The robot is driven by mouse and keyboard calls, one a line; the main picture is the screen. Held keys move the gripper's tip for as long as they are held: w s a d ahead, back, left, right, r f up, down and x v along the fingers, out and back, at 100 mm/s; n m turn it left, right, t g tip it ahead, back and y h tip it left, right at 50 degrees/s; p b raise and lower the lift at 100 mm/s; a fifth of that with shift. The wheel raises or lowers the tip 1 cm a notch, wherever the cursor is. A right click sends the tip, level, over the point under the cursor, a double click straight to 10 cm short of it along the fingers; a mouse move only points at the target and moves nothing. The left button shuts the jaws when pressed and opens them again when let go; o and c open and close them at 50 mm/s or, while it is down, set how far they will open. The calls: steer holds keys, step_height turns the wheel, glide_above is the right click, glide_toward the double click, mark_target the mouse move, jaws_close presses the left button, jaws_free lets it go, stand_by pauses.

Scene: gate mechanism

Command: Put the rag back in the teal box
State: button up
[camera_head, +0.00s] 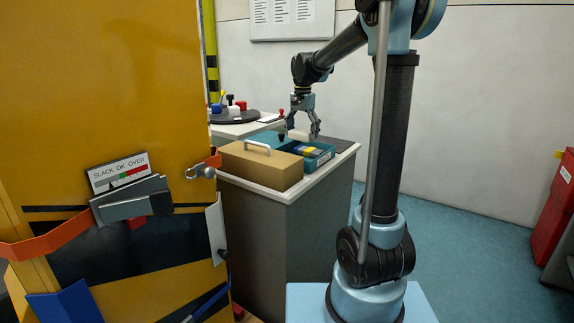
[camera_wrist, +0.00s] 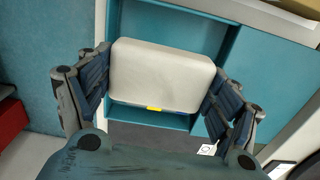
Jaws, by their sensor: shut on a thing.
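My gripper (camera_head: 299,133) is shut on the rag (camera_wrist: 162,76), a pale, rounded block-like pad that spans between the two fingers in the wrist view. In the head view the rag (camera_head: 298,134) shows small and whitish between the fingertips. The teal box (camera_head: 321,161) stands open on the grey cabinet, and my gripper is above its back part. In the wrist view the teal box (camera_wrist: 232,45) lies behind the rag, which hides part of its inside. Whether the rag touches the box cannot be told.
A tan case (camera_head: 262,168) with a pale handle stands close in front of the teal box. Yellow and blue items (camera_head: 306,150) lie in the box. A dark round tray (camera_head: 232,116) with small knobs is behind. A yellow panel (camera_head: 100,90) fills the left.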

steer(key=shift+a, duration=0.5)
steer(key=shift+f, duration=0.3)
step_height(320, 180, down, 10)
steer(key=shift+s+r, duration=0.1)
steer(key=shift+r, duration=0.15)
steer(key=o, duration=1)
steer(key=shift+o, duration=0.2)
